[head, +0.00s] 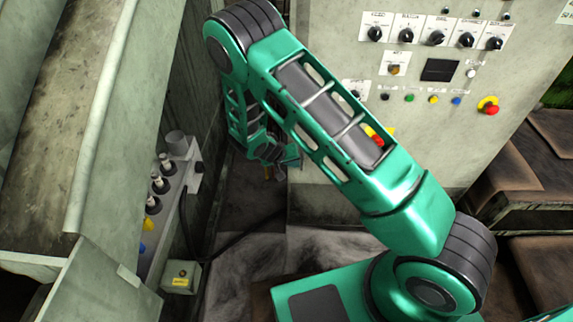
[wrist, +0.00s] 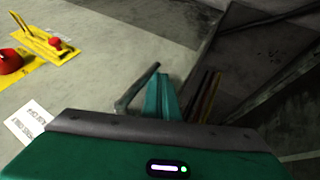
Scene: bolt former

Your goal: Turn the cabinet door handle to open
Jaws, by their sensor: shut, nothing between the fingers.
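The cabinet (head: 335,210) is the pale grey-green control cabinet. Its front stands behind my arm in the head view and fills the left of the wrist view (wrist: 105,65). My gripper (head: 275,165) is low at the cabinet's left edge. In the wrist view its teal fingers (wrist: 163,97) are shut and empty. A grey bar (wrist: 138,88), which looks like the door handle, is just left of the fingers, close to the cabinet face. I cannot tell whether they touch. In the head view the handle is not clear. The door looks closed.
The cabinet carries several knobs and buttons, and a red-and-yellow switch (wrist: 42,38). Brown blocks (head: 535,165) lie right. The gap beside the cabinet is narrow.

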